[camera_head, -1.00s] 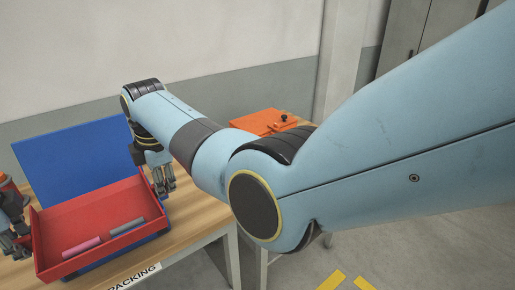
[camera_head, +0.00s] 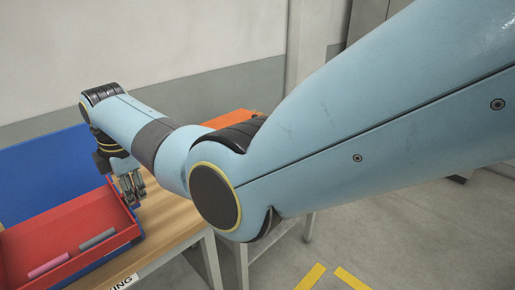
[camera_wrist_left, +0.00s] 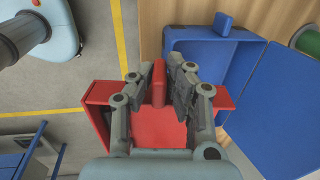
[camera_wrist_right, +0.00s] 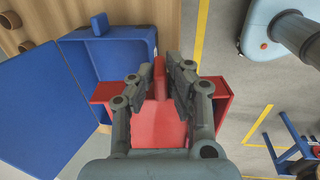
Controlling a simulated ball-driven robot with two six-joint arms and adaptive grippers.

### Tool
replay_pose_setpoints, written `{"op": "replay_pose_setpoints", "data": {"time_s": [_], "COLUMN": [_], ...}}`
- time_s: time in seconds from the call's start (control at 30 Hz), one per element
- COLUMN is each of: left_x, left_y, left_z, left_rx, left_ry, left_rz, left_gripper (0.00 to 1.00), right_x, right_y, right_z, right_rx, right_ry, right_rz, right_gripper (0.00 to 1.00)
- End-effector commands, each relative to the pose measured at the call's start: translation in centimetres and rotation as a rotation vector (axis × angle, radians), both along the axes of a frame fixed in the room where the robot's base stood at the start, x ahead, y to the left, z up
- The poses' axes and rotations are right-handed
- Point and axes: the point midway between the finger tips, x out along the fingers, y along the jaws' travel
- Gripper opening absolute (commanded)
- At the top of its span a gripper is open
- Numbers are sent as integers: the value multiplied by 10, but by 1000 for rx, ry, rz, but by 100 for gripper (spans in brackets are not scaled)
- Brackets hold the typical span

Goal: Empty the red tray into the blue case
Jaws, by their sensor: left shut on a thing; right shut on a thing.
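The red tray (camera_head: 75,215) is at the lower left of the head view, its left end cut off. A pink cylinder (camera_head: 48,265) and a grey cylinder (camera_head: 97,239) lie in it. The blue case (camera_wrist_left: 210,50) shows in both wrist views, partly hidden by the tray; its blue lid (camera_head: 50,165) stands open behind the tray. My right gripper (camera_head: 132,190) is shut on the tray's right end wall; it also shows in the right wrist view (camera_wrist_right: 160,80). My left gripper (camera_wrist_left: 158,82) is shut on the tray's other end, outside the head view.
The case stands on a wooden table (camera_head: 180,225). An orange object (camera_head: 230,118) is behind my right arm. A green spool (camera_wrist_left: 305,40) shows in the left wrist view and brown cylinders (camera_wrist_right: 25,46) in the right. Bare table lies right of the tray.

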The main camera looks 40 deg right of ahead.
Motion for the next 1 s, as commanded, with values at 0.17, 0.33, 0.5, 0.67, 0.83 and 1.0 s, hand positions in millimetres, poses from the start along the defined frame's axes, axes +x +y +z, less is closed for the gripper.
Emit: {"op": "replay_pose_setpoints", "data": {"time_s": [0.17, 0.33, 0.5, 0.67, 0.83, 1.0], "left_x": [3, 2, 1, 1, 1, 1], "left_y": [-2, -2, -2, -2, -2, -2], "left_z": [3, 2, 2, 2, 2, 2], "left_rx": [-3, -3, -3, -4, -4, -4], "left_ry": [103, 163, 181, 180, 179, 179], "left_rz": [-3, -2, 0, -1, -2, -2], "left_gripper": [0, 0, 0, 0, 0, 0], "right_x": [4, 4, 3, 3, 3, 3], "right_y": [1, 2, 2, 2, 2, 2], "right_z": [3, 3, 2, 2, 2, 2], "right_rx": [2, 2, 3, 3, 3, 3], "right_ry": [102, 162, 179, 178, 178, 178], "right_rz": [2, 1, 0, -1, 0, 0], "right_gripper": [0, 0, 0, 0, 0, 0]}}
